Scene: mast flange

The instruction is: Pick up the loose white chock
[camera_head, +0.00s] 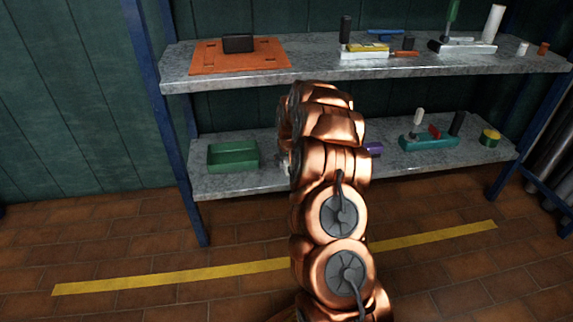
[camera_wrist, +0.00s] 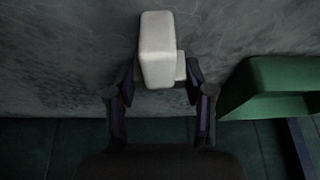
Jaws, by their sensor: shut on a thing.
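The white chock (camera_wrist: 157,48) is a pale, blocky piece with a small step on its right side. In the wrist view it sits between the two fingers of my gripper (camera_wrist: 161,78), which are shut on it. The grey stone-like shelf surface shows behind the chock; I cannot tell whether the chock touches it. In the head view my copper-coloured arm reaches to the lower shelf (camera_head: 410,167) and hides the gripper and most of the chock.
A green open bin (camera_head: 233,155) stands on the lower shelf left of my arm; it also shows close by in the wrist view (camera_wrist: 270,75). A purple piece (camera_head: 374,149) and a teal holder (camera_head: 429,143) stand to the right. The upper shelf (camera_head: 330,67) overhangs.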

